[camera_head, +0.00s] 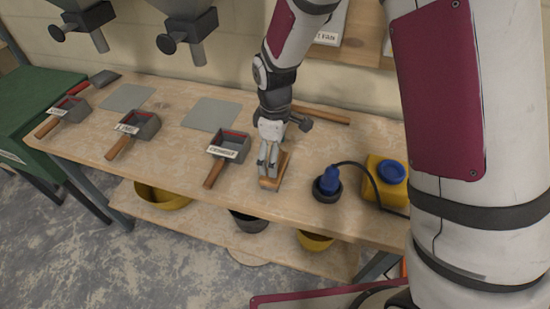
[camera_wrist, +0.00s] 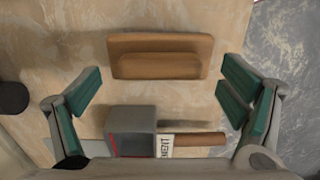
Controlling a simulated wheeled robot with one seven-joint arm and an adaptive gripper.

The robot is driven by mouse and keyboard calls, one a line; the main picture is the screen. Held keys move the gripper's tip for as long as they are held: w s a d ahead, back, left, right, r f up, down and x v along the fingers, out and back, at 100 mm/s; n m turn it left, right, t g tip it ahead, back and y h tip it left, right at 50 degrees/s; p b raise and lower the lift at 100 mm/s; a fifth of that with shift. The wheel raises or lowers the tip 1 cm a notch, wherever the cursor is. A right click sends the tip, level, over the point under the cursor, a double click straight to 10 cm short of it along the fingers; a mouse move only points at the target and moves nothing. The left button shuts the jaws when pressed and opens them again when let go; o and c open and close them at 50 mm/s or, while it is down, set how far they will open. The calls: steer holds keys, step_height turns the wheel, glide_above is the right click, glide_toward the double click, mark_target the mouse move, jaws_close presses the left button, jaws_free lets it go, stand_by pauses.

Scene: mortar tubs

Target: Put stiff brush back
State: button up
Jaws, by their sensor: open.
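The stiff brush (camera_head: 274,182), seen from above as a brown wooden block with a raised grip, lies on the workbench near its front edge. It also shows in the wrist view (camera_wrist: 160,57), at the top middle, with its bristles hidden. My gripper (camera_head: 267,172) is above the brush and partly covers it in the head view. In the wrist view my gripper (camera_wrist: 158,88) is open, its teal pads wide apart to either side, with nothing between them. The height gap to the brush is hard to tell.
A labelled scoop (camera_head: 229,145) lies just left of the brush; more scoops (camera_head: 135,128) are further left. A hammer (camera_head: 318,115) lies behind my gripper. A blue-topped tool (camera_head: 328,184) and yellow container (camera_head: 386,180) stand right. Tubs (camera_head: 162,197) sit on the lower shelf.

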steer(key=s+d+r+m+t, duration=0.1)
steer(key=s+d+r, duration=0.1)
steer(key=r, duration=0.6)
steer(key=s+d+r+m, duration=0.1)
steer(key=d+r+m, duration=0.1)
steer(key=r, duration=0.6)
steer(key=s+d+r+m+t, duration=0.1)
steer(key=s+d+r+m, duration=0.2)
steer(key=s, duration=0.3)
steer(key=s+d+r+m+t, duration=0.1)
steer(key=s+d+r+m, duration=0.2)
steer(key=s, duration=0.4)
steer(key=s+d+r+m+t, duration=0.1)
steer(key=s+d+r+m, duration=0.2)
steer(key=s, duration=0.4)
steer(key=shift+s+d+m, duration=0.25)
steer(key=shift+d+m, duration=0.55)
steer(key=shift+r, duration=0.1)
steer(key=shift+r, duration=0.1)
